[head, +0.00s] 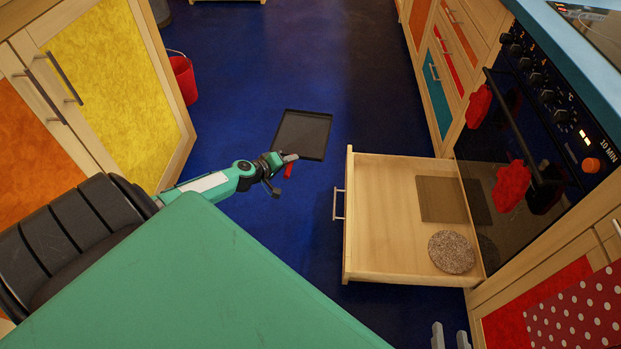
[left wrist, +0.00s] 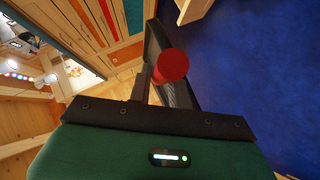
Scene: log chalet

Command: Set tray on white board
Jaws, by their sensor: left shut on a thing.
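The tray (head: 303,134) is dark, flat and rectangular with a low rim. In the head view it is over the blue floor, left of the open drawer. I see no white board.
An open wooden drawer (head: 385,225) holds a brown board (head: 443,199) and a round speckled slab (head: 451,251). Behind it is an oven (head: 520,140) with red mitts. Yellow-fronted cabinets (head: 110,75) and a red bucket (head: 184,80) stand left.

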